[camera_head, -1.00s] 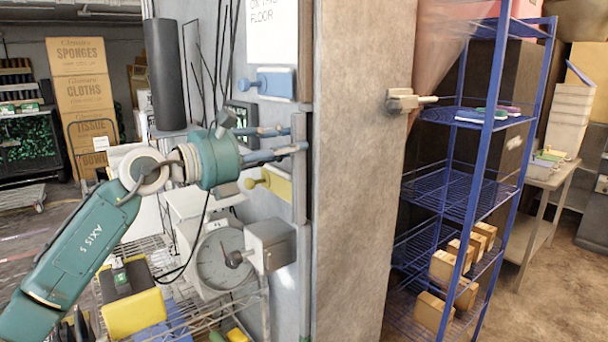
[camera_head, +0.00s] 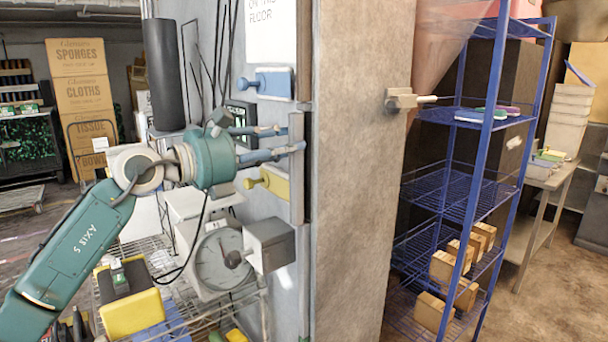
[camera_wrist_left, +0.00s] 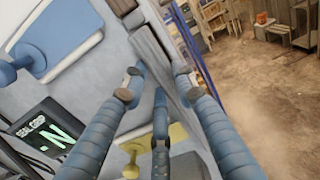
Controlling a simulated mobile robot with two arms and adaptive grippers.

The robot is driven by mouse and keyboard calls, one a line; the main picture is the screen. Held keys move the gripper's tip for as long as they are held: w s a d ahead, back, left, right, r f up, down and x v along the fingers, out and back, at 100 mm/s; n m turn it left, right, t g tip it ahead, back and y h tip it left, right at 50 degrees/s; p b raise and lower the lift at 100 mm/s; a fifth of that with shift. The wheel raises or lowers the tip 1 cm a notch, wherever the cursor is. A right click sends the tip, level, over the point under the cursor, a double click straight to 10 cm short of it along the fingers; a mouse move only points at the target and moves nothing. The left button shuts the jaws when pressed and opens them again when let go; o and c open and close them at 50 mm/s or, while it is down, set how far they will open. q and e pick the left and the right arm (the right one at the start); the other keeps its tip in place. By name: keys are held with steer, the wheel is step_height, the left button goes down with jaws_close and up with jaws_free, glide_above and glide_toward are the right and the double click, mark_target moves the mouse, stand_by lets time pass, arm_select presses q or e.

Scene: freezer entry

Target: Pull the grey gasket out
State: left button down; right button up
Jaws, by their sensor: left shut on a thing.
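The grey gasket (camera_head: 297,195) is an upright strip along the edge of the metal wall in the head view, with a dark gap on its right. It also shows in the wrist view as a slanting grey strip (camera_wrist_left: 150,48). My left gripper (camera_head: 294,139) has its blue fingers at the strip's upper half. In the wrist view the fingertips (camera_wrist_left: 158,84) sit on both sides of the strip's lower part, shut on it. The fingers hide part of the strip. My right gripper is not in view.
A blue latch (camera_head: 272,82) is above the fingers and a yellow one (camera_head: 270,183) below. A grey box (camera_head: 270,246) and a dial scale (camera_head: 218,262) stand lower down. A display (camera_wrist_left: 48,137) reads "SEAL GRIP". A blue rack (camera_head: 470,190) stands right.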

arm_select(q)
steer(key=shift+s+a, duration=0.2)
steer(key=shift+a, duration=0.05)
stand_by(0.7)
steer(key=shift+b+v, duration=1.3)
steer(key=shift+v, duration=1.45)
